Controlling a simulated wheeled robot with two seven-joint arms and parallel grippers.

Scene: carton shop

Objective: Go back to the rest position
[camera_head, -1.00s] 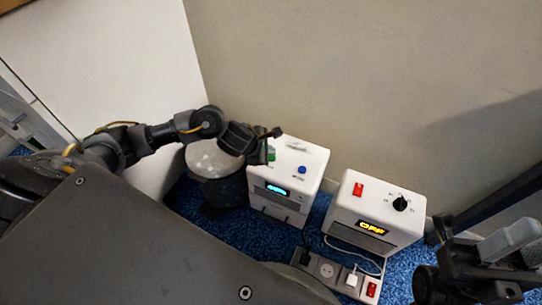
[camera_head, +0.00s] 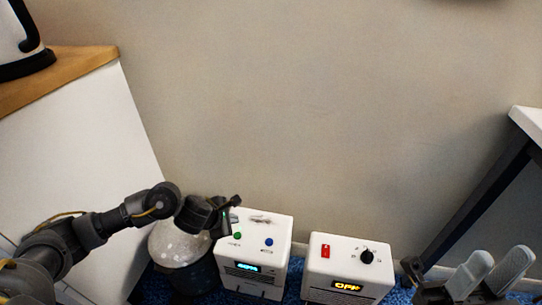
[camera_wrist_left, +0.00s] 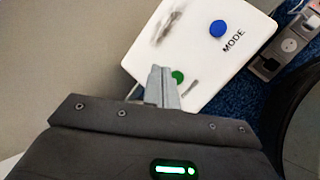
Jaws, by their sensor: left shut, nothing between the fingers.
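My left gripper (camera_head: 232,208) is shut and empty. Its fingertips are over the top of a white box (camera_head: 255,230) with a green button, a blue button and a lit blue display. In the left wrist view the shut grey fingers (camera_wrist_left: 163,78) appear next to the green button (camera_wrist_left: 178,77); I cannot tell whether they touch it. The blue button (camera_wrist_left: 217,28) is farther away. My right gripper (camera_head: 490,270) is at the lower right, with its two grey fingers apart and nothing seen between them.
A second white box (camera_head: 340,250) has a red switch, a black knob and a display reading OFF. A dark container with a speckled pale top (camera_head: 176,246) stands under my left wrist. A wall (camera_head: 300,120) rises behind. A power strip (camera_wrist_left: 285,45) shows in the wrist view.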

